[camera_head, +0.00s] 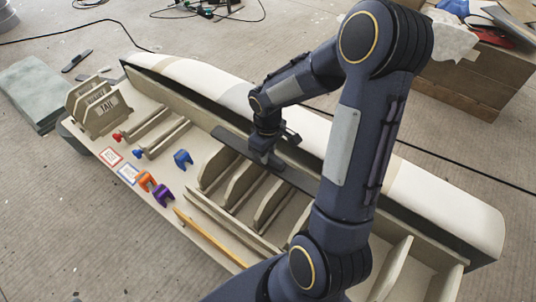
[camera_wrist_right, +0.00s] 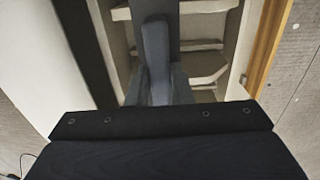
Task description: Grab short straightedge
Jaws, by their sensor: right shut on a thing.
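A dark grey flat bar, which looks like the short straightedge (camera_head: 232,138), lies slantwise along the back of the ribbed mould (camera_head: 233,186), beside the long cream shell. My right gripper (camera_head: 266,160) reaches down onto the bar near its middle and is shut on it. In the right wrist view the gripper's fingers (camera_wrist_right: 156,70) cover part of the bar (camera_wrist_right: 188,40), with the mould ribs behind. I cannot tell whether the bar is clear of the mould. My right arm hides part of the mould. My left gripper is not in view.
The long cream shell (camera_head: 190,76) runs behind the bar. Blue (camera_head: 183,158), orange (camera_head: 147,181) and purple (camera_head: 163,195) clips and a yellow strip (camera_head: 208,236) lie at the front. A stand marked TAIL (camera_head: 106,112) is at left. A wooden box (camera_head: 465,80) stands back right.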

